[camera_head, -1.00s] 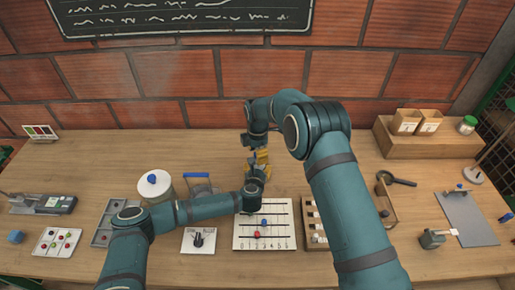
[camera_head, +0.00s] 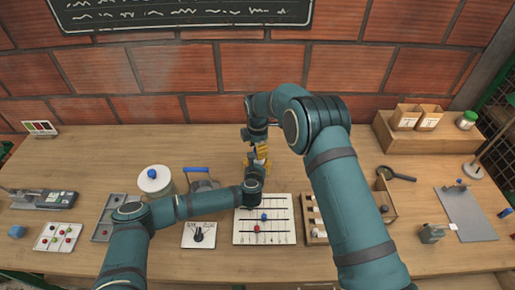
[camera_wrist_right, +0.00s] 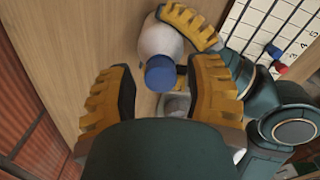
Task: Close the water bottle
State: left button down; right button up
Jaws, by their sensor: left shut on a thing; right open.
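The white water bottle (camera_wrist_right: 158,42) shows in the right wrist view with a blue cap (camera_wrist_right: 160,73) at its near end. I cannot tell whether the cap is fully seated. My left gripper (camera_wrist_right: 190,25) is shut on the bottle's body, its yellow finger against the side. My right gripper (camera_wrist_right: 161,82) is open, one finger on each side of the cap, with visible gaps. In the head view the left gripper (camera_head: 254,175) and the right gripper (camera_head: 261,153) meet near the table's middle. The bottle is hidden there behind my arms.
A numbered bead board (camera_head: 242,237) lies just in front of the grippers. A lidded jar (camera_head: 154,182) and a blue-handled item (camera_head: 197,170) stand to the left. A wooden holder (camera_head: 388,197) and a magnifier (camera_head: 400,176) lie to the right. The back middle of the table is clear.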

jog(key=shift+r, duration=2.25)
jog(key=shift+o, duration=0.4)
notch_tip(320, 180, up, 4)
jog(key=shift+f, duration=0.25)
jog(key=shift+f, duration=4)
